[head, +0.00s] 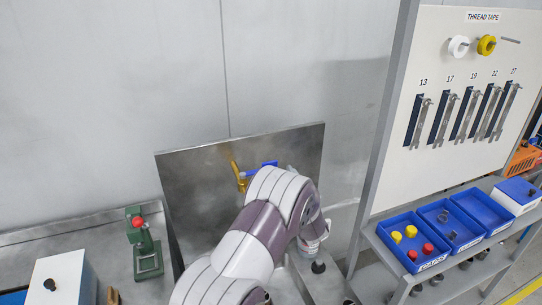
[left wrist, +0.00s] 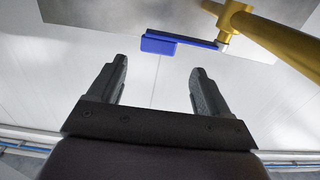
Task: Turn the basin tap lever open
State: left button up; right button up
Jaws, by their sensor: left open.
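The basin tap (head: 237,174) is a brass pipe in front of the steel backsplash, with a blue lever (head: 266,163) pointing right. My arm hides the lower part of the tap and the basin beneath it. In the left wrist view the brass tap body (left wrist: 240,20) is at the upper right, and the blue lever (left wrist: 165,44) reaches left from it. My left gripper (left wrist: 160,70) is open and empty. The lever lies across the view just beyond its fingertips and looks clear of both fingers. The left fingers are hidden behind my arm in the head view.
A green device with a red knob (head: 139,222) stands on the bench left of the steel backsplash (head: 195,170). At right, blue bins (head: 412,262) sit on a shelf below a board (head: 470,70) with hanging wrenches. Bare wall lies behind.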

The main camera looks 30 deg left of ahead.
aim_at(270, 163)
pick_arm(q)
jog(key=p+x, duration=0.1)
jog(key=x, duration=0.2)
jog(key=p+x, duration=0.1)
jog(key=x, duration=0.2)
jog(key=shift+w, duration=0.45)
jog(key=shift+w+a, duration=0.15)
jog(key=shift+a, duration=0.3)
jog(key=shift+c, duration=0.4)
